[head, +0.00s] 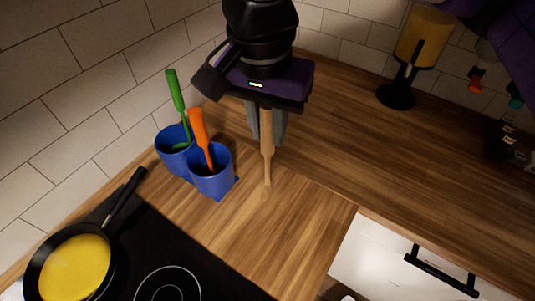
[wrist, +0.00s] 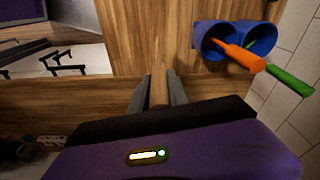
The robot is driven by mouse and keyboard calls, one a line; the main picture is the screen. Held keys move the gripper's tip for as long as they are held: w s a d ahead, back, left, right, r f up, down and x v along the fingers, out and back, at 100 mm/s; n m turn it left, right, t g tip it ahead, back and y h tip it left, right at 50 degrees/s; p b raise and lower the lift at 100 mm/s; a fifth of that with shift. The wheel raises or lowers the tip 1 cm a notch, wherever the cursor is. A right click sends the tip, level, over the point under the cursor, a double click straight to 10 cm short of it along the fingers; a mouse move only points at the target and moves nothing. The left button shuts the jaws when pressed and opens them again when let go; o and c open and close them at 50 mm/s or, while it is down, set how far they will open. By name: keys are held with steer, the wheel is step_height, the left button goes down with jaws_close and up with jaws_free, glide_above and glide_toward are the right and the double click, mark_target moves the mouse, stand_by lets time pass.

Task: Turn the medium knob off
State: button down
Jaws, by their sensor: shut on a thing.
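My gripper (head: 266,138) points down over the wooden counter and is shut on a light wooden stick-like tool (head: 267,168). The tool hangs between the two grey fingers, its narrow end close above or touching the counter; I cannot tell which. In the wrist view, the wooden tool (wrist: 158,92) also shows between the fingers (wrist: 159,84). I cannot make out a knob marked medium in either view. The black hob (head: 195,250) is at the lower left, and no knob shows on its visible part.
Two joined blue cups (head: 213,182) holding a green-handled and an orange-handled utensil stand left of my gripper. A frying pan (head: 40,285) with yellow contents sits on the hob. A yellow-topped black stand (head: 424,38) is at the back. Open counter lies to the right.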

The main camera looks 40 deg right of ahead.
mark_target(268, 161)
step_height(268, 161, down, 8)
steer(key=shift+f+p, duration=0.15)
steer(key=shift+p, duration=0.45)
steer(key=shift+f, duration=0.15)
steer(key=c, duration=1.3)
jaws_free()
steer(key=shift+o, duration=0.2)
